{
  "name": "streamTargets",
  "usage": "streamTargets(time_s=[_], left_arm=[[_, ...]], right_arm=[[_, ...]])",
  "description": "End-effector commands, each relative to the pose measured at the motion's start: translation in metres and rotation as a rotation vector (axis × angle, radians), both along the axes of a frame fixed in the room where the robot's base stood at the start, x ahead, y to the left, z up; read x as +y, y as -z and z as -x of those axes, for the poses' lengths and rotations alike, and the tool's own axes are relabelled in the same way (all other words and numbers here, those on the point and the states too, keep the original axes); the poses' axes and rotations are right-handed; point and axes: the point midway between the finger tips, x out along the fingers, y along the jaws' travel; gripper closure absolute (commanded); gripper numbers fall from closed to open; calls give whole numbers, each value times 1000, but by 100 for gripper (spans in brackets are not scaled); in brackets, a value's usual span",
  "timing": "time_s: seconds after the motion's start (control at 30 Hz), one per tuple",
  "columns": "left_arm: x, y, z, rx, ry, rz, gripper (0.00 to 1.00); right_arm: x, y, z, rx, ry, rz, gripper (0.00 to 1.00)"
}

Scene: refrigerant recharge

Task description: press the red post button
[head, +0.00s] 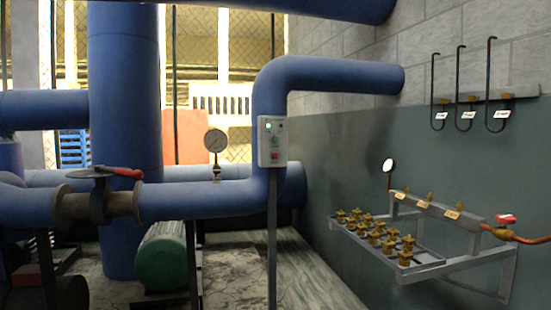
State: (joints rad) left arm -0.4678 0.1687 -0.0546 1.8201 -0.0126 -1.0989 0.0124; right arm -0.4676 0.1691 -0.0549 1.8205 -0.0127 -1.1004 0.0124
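A pale grey control box (272,142) is fixed on top of a thin dark post (272,240), in front of the blue pipe elbow. The red button (275,156) sits low on the box's face. A green button (275,142) is above it. A lit green lamp (267,126) and a dark spot beside it are near the top of the box. Neither of my grippers is in the head view, and nothing touches the box.
Blue pipes (125,130) fill the left, with a red-handled valve (98,200) and a gauge (215,142). A green motor (165,255) stands on the floor. At right, a wall shelf (435,270) holds several brass fittings, below hooks (462,90). Floor right of the post is clear.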

Motion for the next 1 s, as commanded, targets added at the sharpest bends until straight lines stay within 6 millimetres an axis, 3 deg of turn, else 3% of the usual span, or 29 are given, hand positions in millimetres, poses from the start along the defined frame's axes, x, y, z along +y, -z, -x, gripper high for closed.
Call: streamTargets(time_s=[0.07,0.4,1.0], left_arm=[[0,1,3,5,0,0,60],[0,3,7,12,0,0,100],[0,-2,-4,-7,0,0,100]], right_arm=[[0,1,3,6,0,0,60],[0,3,6,9,0,-1,60],[0,-1,-3,-5,-1,-1,60]])
